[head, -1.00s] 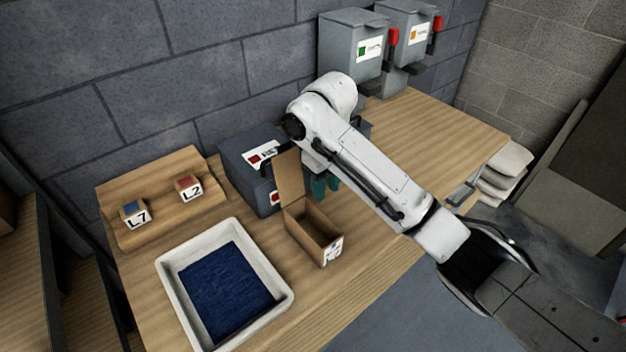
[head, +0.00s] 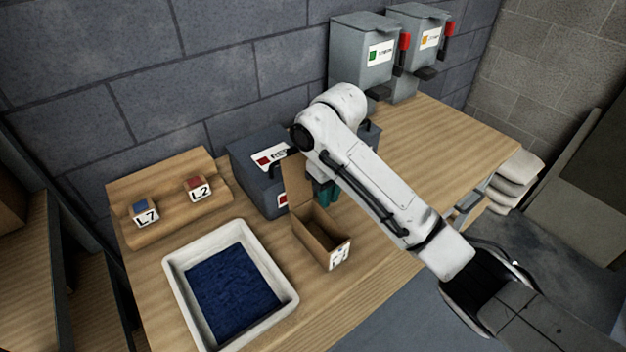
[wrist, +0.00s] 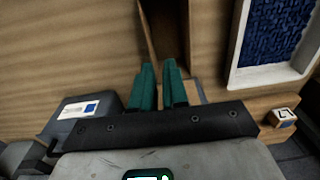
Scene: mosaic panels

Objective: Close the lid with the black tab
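A small cardboard box (head: 322,238) stands on the table in the head view, with its lid (head: 297,182) standing up at its back edge. A black piece shows near the lid's top left; I cannot tell whether it is a tab on the lid. My gripper (head: 326,192) has green fingers and points down just behind and right of the lid, partly hidden by the lid and my arm. In the wrist view, my gripper (wrist: 158,68) has a narrow gap between its fingers and nothing visible in it. The box (wrist: 167,30) lies just beyond the fingertips. Contact with the lid cannot be told.
A dark grey box (head: 248,170) with a red label stands behind the lid. A white tray (head: 180,290) with blue filling is at left front. A wooden rack (head: 170,180) holds blocks L7 and L2. Grey dispensers (head: 360,55) stand at the back. The table's right side is clear.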

